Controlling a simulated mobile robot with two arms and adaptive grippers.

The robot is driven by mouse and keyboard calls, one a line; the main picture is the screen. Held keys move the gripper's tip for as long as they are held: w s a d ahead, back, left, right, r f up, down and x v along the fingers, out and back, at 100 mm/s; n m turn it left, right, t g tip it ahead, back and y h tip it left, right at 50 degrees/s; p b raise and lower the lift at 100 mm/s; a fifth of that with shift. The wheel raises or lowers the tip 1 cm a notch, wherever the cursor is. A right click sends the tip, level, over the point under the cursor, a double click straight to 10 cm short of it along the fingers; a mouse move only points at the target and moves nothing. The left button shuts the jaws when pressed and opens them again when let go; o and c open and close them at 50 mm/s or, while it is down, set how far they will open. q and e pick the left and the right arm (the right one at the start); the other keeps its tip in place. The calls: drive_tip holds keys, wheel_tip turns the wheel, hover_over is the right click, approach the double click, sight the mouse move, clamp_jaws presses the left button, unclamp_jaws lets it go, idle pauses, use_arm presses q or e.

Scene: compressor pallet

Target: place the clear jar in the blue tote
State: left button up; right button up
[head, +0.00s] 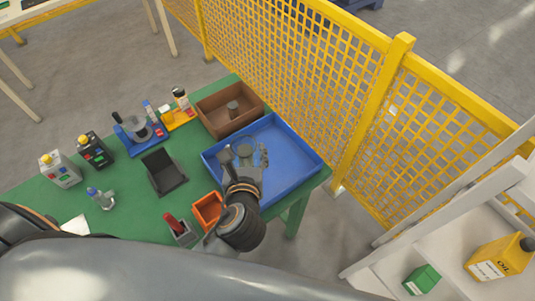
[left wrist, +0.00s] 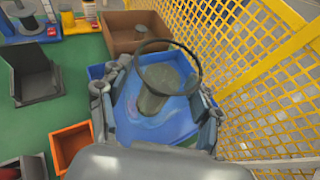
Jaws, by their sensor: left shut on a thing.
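The clear jar (head: 244,150) has a dark round rim and see-through walls. In the left wrist view the jar (left wrist: 160,100) fills the middle, with the blue showing through it. My left gripper (head: 245,156) is shut on the jar, with one finger on each side of it. The blue tote (head: 292,165) is a wide, shallow tray at the right end of the green table. The gripper and jar are over the left part of the tote. I cannot tell whether the jar's base touches the tote floor. My right gripper is not in view.
A brown bin (head: 225,124) stands behind the tote, and an orange bin (head: 207,209) stands in front of it. A black holder (head: 163,173) and several tools are on the green table (head: 128,182). A yellow mesh fence (head: 300,55) runs close behind the tote.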

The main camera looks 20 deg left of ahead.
use_arm(q)
drive_tip(key=s+d+f+m+h+p, duration=0.2)
drive_tip(key=s+p, duration=0.1)
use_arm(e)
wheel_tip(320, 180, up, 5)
use_arm(q)
drive_tip(key=shift+t+h, duration=0.3)
drive_tip(key=w+f+b, duration=0.4)
drive_tip(key=b, duration=0.1)
drive_tip(key=w+a+f+b, duration=0.1)
drive_tip(key=w+f+b, duration=0.3)
drive_tip(key=f+b, duration=0.1)
drive_tip(key=w+f+b, duration=0.5)
drive_tip(key=b, duration=0.1)
drive_tip(key=shift+w+a+f, duration=0.1)
drive_tip(key=shift+a+f, duration=0.05)
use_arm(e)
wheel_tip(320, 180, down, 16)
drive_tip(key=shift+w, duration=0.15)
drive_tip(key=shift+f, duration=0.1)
use_arm(q)
drive_tip(key=o, duration=1.3)
drive_tip(key=shift+c, duration=0.2)
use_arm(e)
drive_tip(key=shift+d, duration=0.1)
